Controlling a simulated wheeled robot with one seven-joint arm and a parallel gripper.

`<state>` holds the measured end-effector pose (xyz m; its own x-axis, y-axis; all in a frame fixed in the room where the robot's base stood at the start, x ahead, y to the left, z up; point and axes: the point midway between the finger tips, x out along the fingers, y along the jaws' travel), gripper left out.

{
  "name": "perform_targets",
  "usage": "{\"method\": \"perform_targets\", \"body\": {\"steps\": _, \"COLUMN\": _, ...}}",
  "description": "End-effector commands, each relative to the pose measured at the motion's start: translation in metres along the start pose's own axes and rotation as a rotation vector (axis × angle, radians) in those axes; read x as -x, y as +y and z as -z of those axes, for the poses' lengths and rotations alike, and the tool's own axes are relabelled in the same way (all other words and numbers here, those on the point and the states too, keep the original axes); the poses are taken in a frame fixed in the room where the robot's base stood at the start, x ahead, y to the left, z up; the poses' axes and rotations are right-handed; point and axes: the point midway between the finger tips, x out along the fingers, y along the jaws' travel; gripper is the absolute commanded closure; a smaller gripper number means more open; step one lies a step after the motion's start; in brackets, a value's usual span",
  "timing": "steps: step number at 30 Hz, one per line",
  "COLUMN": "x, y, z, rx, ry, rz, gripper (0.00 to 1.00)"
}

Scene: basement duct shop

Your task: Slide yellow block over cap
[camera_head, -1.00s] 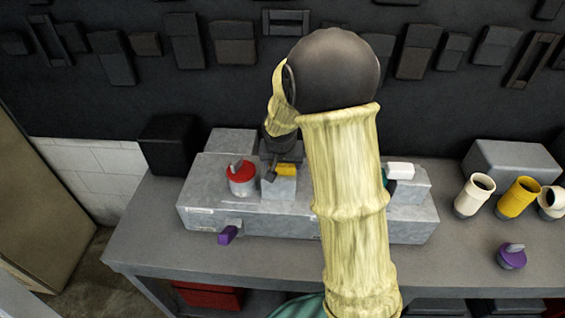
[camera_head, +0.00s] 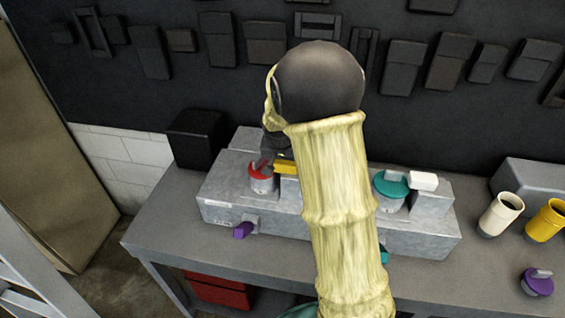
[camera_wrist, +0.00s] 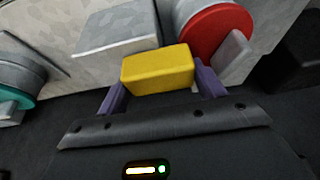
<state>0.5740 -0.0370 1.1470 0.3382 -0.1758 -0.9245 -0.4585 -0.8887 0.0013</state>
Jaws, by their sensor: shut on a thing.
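The yellow block (camera_head: 285,167) is between my gripper's purple fingers in the wrist view (camera_wrist: 157,70). My gripper (camera_wrist: 160,88) is shut on it; in the head view the arm partly hides it. The red cap (camera_head: 261,180) tops a grey cylinder just left of the yellow block. In the wrist view the red cap (camera_wrist: 207,28) lies behind the block's right end, with a grey bar across its face; I cannot tell whether they touch. A grey raised block (camera_wrist: 115,25) sits beside the cylinder. A teal cap (camera_head: 390,186) with a white block (camera_head: 424,180) beside it is farther right.
The grey metal fixture (camera_head: 335,222) stands on the workbench (camera_head: 165,240). A purple piece (camera_head: 243,230) sticks out of its front. A black box (camera_head: 197,138) is at the back left. Cream (camera_head: 501,213) and yellow (camera_head: 547,220) cups and a purple-capped piece (camera_head: 537,282) are at right.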

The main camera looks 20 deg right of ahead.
Motion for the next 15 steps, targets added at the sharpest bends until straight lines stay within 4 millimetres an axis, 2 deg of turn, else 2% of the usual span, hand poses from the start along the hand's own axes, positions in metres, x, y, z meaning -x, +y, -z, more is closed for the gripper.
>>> {"method": "perform_targets", "body": {"steps": 6, "x": 0.0013, "y": -0.005, "z": -0.0006, "rx": 0.001, "ry": 0.001, "rz": 0.008, "gripper": 0.73}}
{"method": "perform_targets", "body": {"steps": 7, "x": 0.0013, "y": -0.0051, "z": -0.0006, "rx": 0.001, "ry": 0.001, "rz": 0.009, "gripper": 0.28}}
{"method": "perform_targets", "body": {"steps": 10, "x": 0.0012, "y": -0.0048, "z": -0.0005, "rx": 0.001, "ry": 0.001, "rz": 0.008, "gripper": 0.1}}
{"method": "perform_targets", "body": {"steps": 15, "x": 0.0007, "y": -0.0023, "z": 0.0002, "rx": 0.0, "ry": 0.001, "rz": 0.005, "gripper": 0.1}}
